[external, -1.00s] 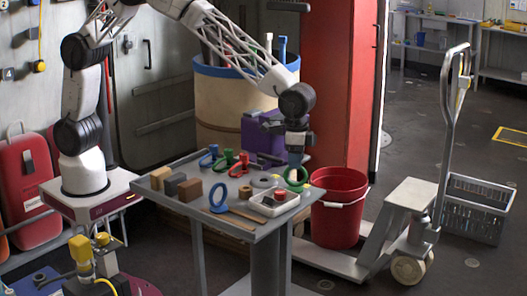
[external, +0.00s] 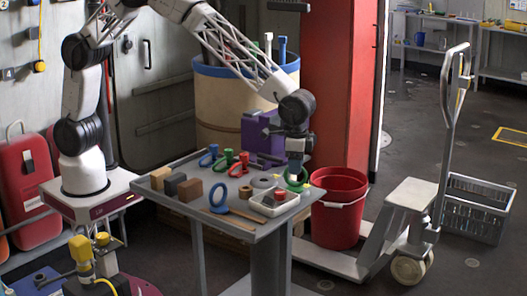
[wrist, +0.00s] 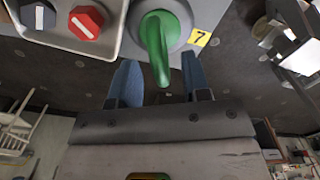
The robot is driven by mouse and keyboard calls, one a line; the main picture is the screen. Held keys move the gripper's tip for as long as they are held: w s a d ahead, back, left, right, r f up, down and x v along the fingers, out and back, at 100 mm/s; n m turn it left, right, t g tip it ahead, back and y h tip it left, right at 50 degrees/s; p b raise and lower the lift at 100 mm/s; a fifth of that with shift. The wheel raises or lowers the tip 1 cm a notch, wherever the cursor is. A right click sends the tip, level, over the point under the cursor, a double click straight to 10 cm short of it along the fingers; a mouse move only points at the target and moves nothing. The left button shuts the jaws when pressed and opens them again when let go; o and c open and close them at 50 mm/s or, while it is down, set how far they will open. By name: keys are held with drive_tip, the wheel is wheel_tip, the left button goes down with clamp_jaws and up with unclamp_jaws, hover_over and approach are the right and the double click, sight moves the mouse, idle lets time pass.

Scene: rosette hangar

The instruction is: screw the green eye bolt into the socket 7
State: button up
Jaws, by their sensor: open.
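The green eye bolt (external: 305,186) is at the right end of the grey table, below my gripper (external: 296,168). In the wrist view the green eye bolt (wrist: 158,42) stands on the grey round socket 7 (wrist: 184,18), beside a yellow label marked 7 (wrist: 199,38). My gripper (wrist: 160,78) is open, its two blue fingers apart on either side of the green ring's near end. No grip on it shows. The thread is hidden, so I cannot tell how deep it sits.
A white tray (external: 258,207) with red and dark knobs lies just left of the socket. A blue ring (external: 218,198), several blocks and other eye bolts (external: 241,163) stand further left. A red bucket (external: 340,188) stands beyond the table's right edge.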

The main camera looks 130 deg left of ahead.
drive_tip(key=shift+f, duration=0.35)
clamp_jaws()
idle(0.3)
drive_tip(key=m, duration=0.9)
drive_tip(key=shift+f+m, duration=0.1)
drive_tip(key=shift+m, duration=0.3)
